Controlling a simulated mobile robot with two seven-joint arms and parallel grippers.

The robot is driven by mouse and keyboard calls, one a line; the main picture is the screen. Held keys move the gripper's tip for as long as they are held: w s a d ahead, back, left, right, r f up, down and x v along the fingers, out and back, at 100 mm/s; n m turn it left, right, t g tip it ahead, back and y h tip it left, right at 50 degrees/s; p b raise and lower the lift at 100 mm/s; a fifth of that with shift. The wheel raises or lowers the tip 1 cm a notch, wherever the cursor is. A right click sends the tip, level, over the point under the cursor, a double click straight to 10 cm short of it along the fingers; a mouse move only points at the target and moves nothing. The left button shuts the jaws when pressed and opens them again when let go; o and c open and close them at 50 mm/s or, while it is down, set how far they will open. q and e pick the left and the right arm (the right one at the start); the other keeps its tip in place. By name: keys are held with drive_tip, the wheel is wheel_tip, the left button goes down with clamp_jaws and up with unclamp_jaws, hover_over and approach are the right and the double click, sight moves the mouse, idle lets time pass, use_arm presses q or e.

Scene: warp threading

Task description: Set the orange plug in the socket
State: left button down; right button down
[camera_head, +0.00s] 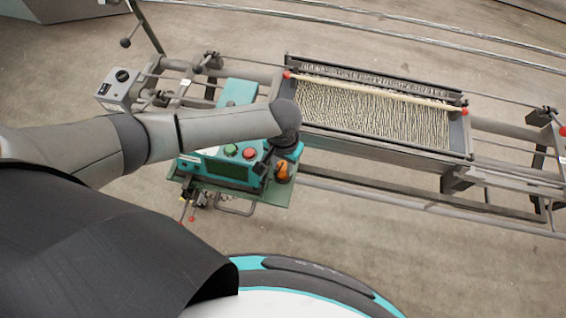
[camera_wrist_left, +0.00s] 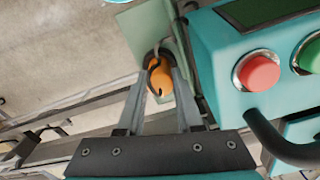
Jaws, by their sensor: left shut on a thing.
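The orange plug (camera_head: 282,171) is at the right side of the teal control box, over a green plate. In the left wrist view the plug (camera_wrist_left: 160,78) sits between the tips of my left gripper (camera_wrist_left: 159,68), which is shut on it. In the head view my left gripper (camera_head: 277,163) comes down onto the plug from above, and my arm covers part of the box. I cannot make out the socket; the plug and fingertips hide what lies under them, so I cannot tell whether the plug is seated. My right gripper is not in view.
The teal control box (camera_head: 205,164) has a green button (camera_head: 230,150) and a red button (camera_head: 249,153) close beside the gripper. The green plate (camera_head: 240,197) lies beneath it. The loom frame with dense warp threads (camera_head: 370,112) stands to the right. Bare floor lies in front.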

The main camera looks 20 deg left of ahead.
use_arm(q)
drive_tip(key=shift+f, duration=0.15)
idle(0.6)
drive_tip(key=shift+c, duration=2.4)
unclamp_jaws()
wheel_tip(320, 180, up, 15)
drive_tip(key=p, duration=0.2)
drive_tip(key=shift+s, duration=0.1)
